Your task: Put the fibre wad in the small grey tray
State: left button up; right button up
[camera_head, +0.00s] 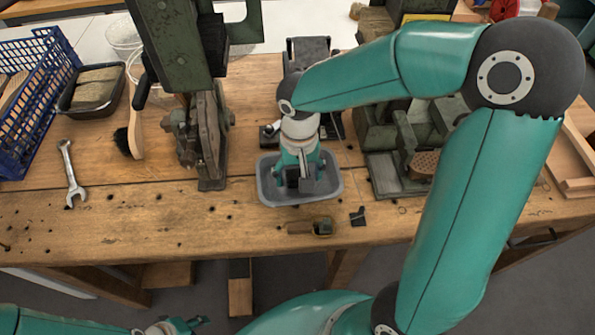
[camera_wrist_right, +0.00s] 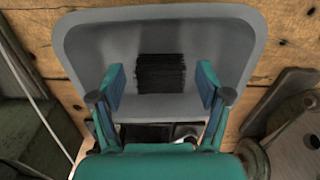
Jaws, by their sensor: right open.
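The small grey tray (camera_head: 268,193) stands near the front of the wooden bench; it fills the upper middle of the right wrist view (camera_wrist_right: 84,50). The fibre wad (camera_wrist_right: 161,73), a black block of bristles, is inside the tray in the right wrist view. My right gripper (camera_head: 299,184) points down into the tray. In the wrist view this gripper (camera_wrist_right: 162,88) is open, with a finger on each side of the wad and a visible gap to each. My left gripper (camera_head: 182,326) is at the bottom edge, low and partly cut off; its jaw state is unclear.
A green press (camera_head: 185,50) stands left of the tray and a green machine (camera_head: 395,150) right of it. A brush (camera_head: 135,128), a wrench (camera_head: 70,175), a dark tray (camera_head: 93,92) and a blue crate (camera_head: 38,95) lie left. A small wooden-handled tool (camera_head: 308,227) lies in front.

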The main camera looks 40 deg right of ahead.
jog(key=shift+r, duration=0.15)
jog(key=shift+r, duration=0.25)
notch_tip(320, 180, up, 12)
jog(key=p, duration=0.1)
jog(key=shift+f+p, duration=0.25)
jog(key=shift+p, duration=0.05)
